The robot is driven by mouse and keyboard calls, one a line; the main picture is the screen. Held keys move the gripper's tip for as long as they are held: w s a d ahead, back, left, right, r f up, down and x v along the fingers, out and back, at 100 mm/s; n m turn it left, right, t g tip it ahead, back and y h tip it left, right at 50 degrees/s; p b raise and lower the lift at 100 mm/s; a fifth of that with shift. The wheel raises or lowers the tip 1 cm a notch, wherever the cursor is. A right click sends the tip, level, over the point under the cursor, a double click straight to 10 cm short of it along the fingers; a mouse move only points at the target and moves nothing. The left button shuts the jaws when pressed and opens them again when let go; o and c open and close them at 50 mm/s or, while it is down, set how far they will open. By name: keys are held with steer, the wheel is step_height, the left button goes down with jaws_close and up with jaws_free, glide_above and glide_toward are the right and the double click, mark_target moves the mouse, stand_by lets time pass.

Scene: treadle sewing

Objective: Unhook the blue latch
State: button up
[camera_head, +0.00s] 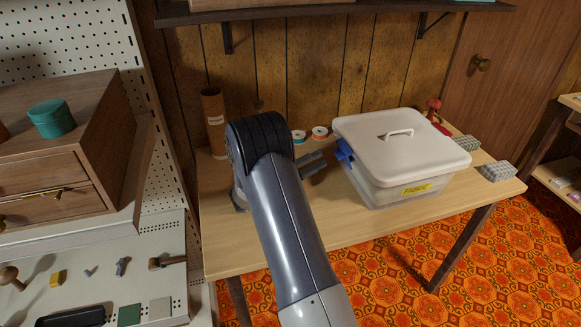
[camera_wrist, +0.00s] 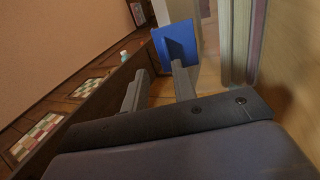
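The blue latch (camera_head: 344,151) is on the left side of a clear box (camera_head: 405,191) with a white lid (camera_head: 385,138) and a yellow label. In the wrist view the latch (camera_wrist: 174,42) is a blue plate with a raised tab, just beyond the fingertips. My gripper (camera_head: 313,162) is left of the box, close to the latch. In the wrist view its two fingers (camera_wrist: 161,68) stand apart with nothing between them. The right fingertip overlaps the latch's lower edge in the picture; I cannot tell whether they touch.
The box stands on a pale wooden table (camera_head: 240,254). A brown tube (camera_head: 215,122) and thread spools (camera_head: 319,132) stand at the back. Patterned blocks (camera_head: 496,171) and a red object (camera_head: 434,106) lie to the right. A shelf (camera_head: 330,8) hangs above.

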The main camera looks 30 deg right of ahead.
steer(key=w+a+b, duration=0.2)
steer(key=a+b, duration=0.6)
steer(key=b, duration=1)
steer(key=shift+f, duration=0.2)
steer(key=shift+a+r+b, duration=0.2)
steer(key=shift+a+b, duration=0.05)
steer(key=shift+b, duration=0.2)
steer(key=shift+o, duration=0.4)
